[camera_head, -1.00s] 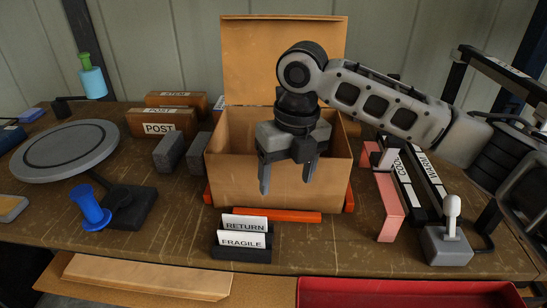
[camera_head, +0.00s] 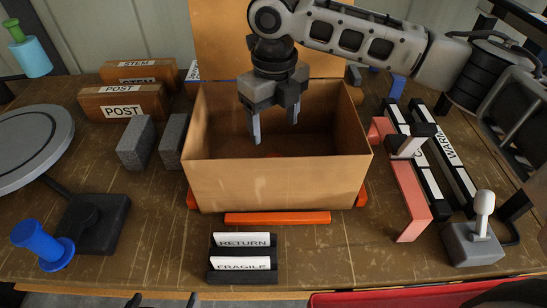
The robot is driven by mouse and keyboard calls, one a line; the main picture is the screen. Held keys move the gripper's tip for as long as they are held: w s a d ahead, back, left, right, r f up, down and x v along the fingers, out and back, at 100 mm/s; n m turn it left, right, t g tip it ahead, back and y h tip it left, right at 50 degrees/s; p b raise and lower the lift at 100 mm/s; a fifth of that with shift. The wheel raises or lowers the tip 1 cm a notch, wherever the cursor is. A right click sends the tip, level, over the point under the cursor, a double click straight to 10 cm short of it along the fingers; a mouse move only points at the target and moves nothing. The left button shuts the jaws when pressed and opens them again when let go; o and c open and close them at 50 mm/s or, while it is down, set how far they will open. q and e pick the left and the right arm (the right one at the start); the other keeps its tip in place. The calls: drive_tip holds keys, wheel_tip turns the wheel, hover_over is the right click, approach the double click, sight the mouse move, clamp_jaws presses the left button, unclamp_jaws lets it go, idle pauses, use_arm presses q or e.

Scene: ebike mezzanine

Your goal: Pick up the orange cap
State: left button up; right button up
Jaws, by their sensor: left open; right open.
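I cannot make out an orange cap for certain. A small reddish patch (camera_head: 274,155) shows inside the open cardboard box (camera_head: 275,185), just behind its front wall, mostly hidden. My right gripper (camera_head: 275,130) points down over the box opening. Its fingers are apart with nothing between them. I cannot tell how deep the fingertips reach. Two dark tips at the bottom edge look like my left gripper (camera_head: 163,299), apart and empty, far from the box.
Orange bars (camera_head: 277,218) lie around the box's base. RETURN and FRAGILE cards (camera_head: 243,240) stand in front. Grey blocks (camera_head: 136,143) and POST boxes (camera_head: 122,103) are left. A pink bracket (camera_head: 409,200) and a joystick (camera_head: 483,215) are right.

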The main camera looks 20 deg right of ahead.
wheel_tip(320, 180, down, 6)
drive_tip(key=shift+w+r, duration=0.1)
drive_tip(key=shift+r, duration=0.05)
wheel_tip(320, 180, down, 5)
drive_tip(key=shift+w+d+p, duration=0.1)
drive_tip(key=shift+d+p, duration=0.05)
drive_tip(key=shift+p, duration=0.5)
drive_tip(key=c, duration=1)
